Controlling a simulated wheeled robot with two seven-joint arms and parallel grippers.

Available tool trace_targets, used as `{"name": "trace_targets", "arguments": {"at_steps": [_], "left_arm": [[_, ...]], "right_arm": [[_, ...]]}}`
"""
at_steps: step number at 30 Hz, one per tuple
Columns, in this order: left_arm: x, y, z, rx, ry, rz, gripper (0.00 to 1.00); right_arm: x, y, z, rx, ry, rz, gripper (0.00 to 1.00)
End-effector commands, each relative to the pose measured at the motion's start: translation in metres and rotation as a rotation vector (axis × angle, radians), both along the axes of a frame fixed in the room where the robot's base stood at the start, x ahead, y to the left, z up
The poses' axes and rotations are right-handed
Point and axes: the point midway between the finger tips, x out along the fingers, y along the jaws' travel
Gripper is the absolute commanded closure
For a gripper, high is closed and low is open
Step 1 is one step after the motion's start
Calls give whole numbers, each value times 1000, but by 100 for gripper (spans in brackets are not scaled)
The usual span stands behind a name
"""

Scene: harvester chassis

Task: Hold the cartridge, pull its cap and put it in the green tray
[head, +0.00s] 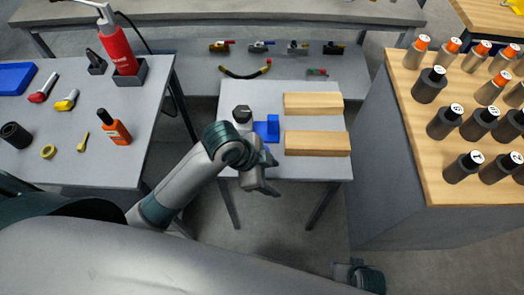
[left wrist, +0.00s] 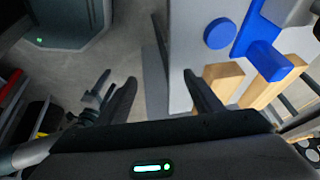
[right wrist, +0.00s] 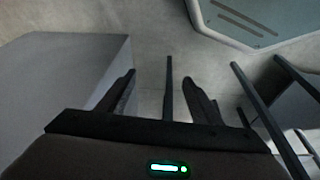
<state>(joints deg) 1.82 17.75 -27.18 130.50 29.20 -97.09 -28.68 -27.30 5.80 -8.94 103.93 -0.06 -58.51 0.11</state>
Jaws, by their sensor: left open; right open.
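A blue bracket (head: 267,128) stands on the small grey table, with a dark-topped grey piece (head: 242,114) beside it. In the left wrist view the blue bracket (left wrist: 262,45) shows with a round blue disc (left wrist: 219,34). I cannot tell for certain which piece is the cartridge or its cap, and I make out no green tray. My left gripper (head: 268,177) is open near the table's front left edge, apart from the bracket; its fingers show empty in the left wrist view (left wrist: 160,78). My right gripper is open and empty in the right wrist view (right wrist: 163,82), low over the floor.
Two wooden blocks (head: 312,103) (head: 317,143) lie right of the bracket. A wooden-topped bench (head: 425,150) at right carries several dark and orange-topped cylinders. A grey table (head: 75,165) at left holds a red bottle (head: 117,48) and small tools. Hoses and fittings lie behind.

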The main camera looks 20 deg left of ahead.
Motion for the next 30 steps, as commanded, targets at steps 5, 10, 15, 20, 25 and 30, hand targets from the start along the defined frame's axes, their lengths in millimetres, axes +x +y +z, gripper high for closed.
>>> {"name": "trace_targets", "arguments": {"at_steps": [5, 10, 15, 20, 25, 30], "left_arm": [[30, -10, 24, 66, -55, -303, 40], [51, -7, 45, 143, -80, -569, 40], [73, 10, 69, 227, -83, -807, 40], [92, 34, 96, 299, -66, -1000, 40], [105, 58, 121, 348, -36, -1141, 40], [111, 71, 136, 368, -17, -1212, 40]], "right_arm": [[-13, 1, -61, 3, 6, 6, 41], [-33, 2, -112, 7, 8, 14, 41], [-59, 0, -157, 10, 8, 20, 41], [-88, -3, -191, 13, 9, 28, 41], [-114, -7, -214, 14, 7, 34, 41], [-129, -9, -224, 16, 5, 37, 41]]}}
